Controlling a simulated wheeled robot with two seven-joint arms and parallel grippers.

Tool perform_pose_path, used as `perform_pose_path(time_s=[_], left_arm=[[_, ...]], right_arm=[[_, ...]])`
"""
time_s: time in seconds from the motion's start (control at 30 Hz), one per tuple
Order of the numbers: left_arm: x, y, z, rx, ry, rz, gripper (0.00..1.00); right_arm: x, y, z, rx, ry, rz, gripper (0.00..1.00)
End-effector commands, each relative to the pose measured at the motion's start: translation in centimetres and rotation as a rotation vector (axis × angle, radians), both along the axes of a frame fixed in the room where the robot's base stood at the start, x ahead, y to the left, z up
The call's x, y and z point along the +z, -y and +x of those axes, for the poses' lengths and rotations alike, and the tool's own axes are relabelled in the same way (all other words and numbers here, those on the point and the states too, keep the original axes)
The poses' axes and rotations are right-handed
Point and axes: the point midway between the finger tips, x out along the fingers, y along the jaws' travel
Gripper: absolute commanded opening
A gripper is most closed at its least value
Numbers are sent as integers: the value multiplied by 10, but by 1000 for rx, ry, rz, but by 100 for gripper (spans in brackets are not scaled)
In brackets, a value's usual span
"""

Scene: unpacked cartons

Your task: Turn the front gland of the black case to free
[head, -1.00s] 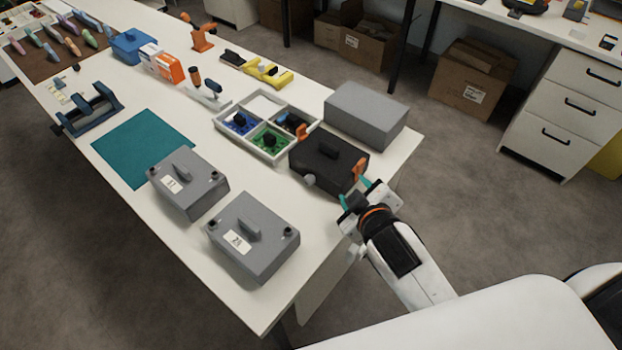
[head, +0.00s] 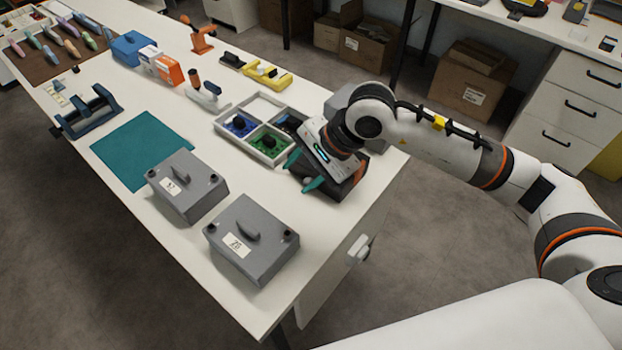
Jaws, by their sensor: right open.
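The black case (head: 346,187) stands near the right edge of the white table, mostly covered by my right arm and gripper. My right gripper (head: 303,171) is over the case's front left part, with its two teal fingertips spread apart. One fingertip is by the tray side, the other low at the case's front. The front gland, a grey knob, is hidden or too small to make out by the fingers; I cannot tell whether they touch it. My left gripper is not in view.
Two grey cases, one nearer (head: 256,262) and one beyond it (head: 190,205), stand in front. A divided tray (head: 262,157) with blue and green compartments is close left of the gripper. A grey box (head: 341,97) is behind my arm. The teal mat (head: 135,146) is bare.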

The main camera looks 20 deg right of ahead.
Motion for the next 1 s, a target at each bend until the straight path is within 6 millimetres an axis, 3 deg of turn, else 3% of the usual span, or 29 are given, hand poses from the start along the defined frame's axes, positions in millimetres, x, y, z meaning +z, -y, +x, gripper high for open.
perform_pose_path(time_s=[0.03, 0.1, 0.23, 0.37, 0.8, 1.0], left_arm=[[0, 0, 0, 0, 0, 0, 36], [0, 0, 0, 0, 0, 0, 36], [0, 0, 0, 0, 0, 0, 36], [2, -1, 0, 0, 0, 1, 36], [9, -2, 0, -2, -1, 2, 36], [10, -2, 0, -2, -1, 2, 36]], right_arm=[[-1, 21, 9, -4, 31, -102, 45], [-2, 42, 16, -8, 55, -208, 45], [-4, 59, 23, -13, 69, -296, 45], [-18, 57, 27, -14, 67, -302, 45], [-94, 39, 52, -15, 67, -296, 45], [-110, 35, 58, -14, 69, -297, 45]])
